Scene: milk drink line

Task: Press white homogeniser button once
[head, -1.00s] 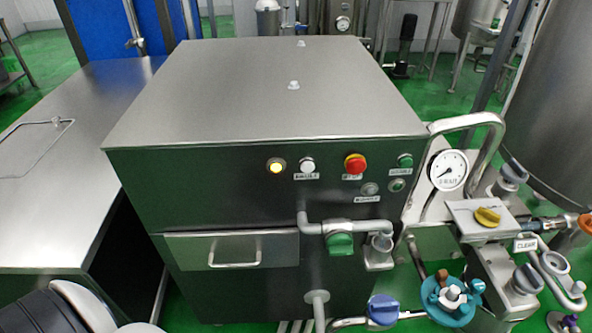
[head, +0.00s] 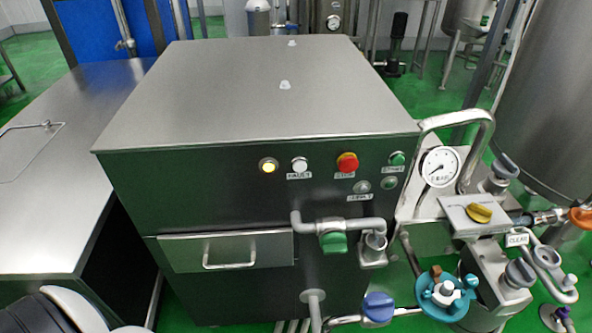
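The homogeniser (head: 260,95) is a steel-topped cabinet with a dark front, in the middle of the head view. Its white button (head: 300,164) sits on the upper front panel, with a small label below that seems to read FAULT. A lit yellow lamp (head: 268,166) is to its left. A red button (head: 347,163) on a yellow base and a green button (head: 397,158) are to its right. Nothing touches the white button. Neither gripper is in view; only a black and white part of my arm shows at the bottom left corner.
A pressure gauge (head: 440,167), curved pipes and a yellow-handled valve (head: 479,212) stand right of the cabinet. A pipe with a green valve (head: 333,243) juts out below the buttons. A steel bench (head: 50,200) is on the left. Space before the buttons looks clear.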

